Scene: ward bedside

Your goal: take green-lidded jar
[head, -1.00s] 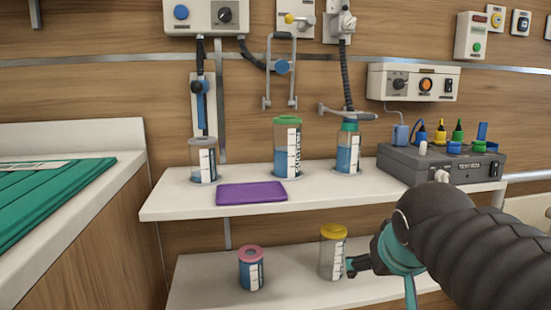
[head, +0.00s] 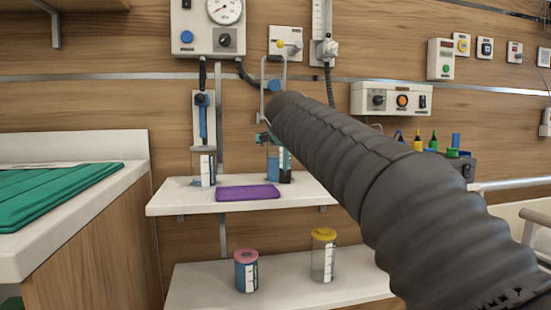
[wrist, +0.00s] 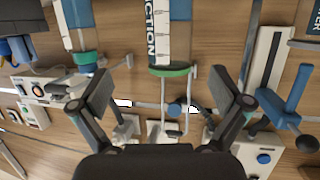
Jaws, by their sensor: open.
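The green-lidded jar (wrist: 160,35) shows upside down in the wrist view, with a measuring label and its green lid between my finger lines. In the head view the jar's blue-filled lower body (head: 273,163) stands on the upper shelf; my arm hides its lid. My gripper (wrist: 166,92) is open and empty, one finger on each side of the picture. The lid appears between and beyond the fingertips, apart from them. In the head view my arm hides most of my gripper.
A purple slab (head: 248,192) lies in front of the jars on the upper shelf (head: 180,203). A grey-lidded jar (head: 203,168) stands to the left. A teal-lidded jar (wrist: 87,60) is beside the target. Pink-lidded (head: 246,270) and yellow-lidded (head: 323,256) jars stand on the lower shelf.

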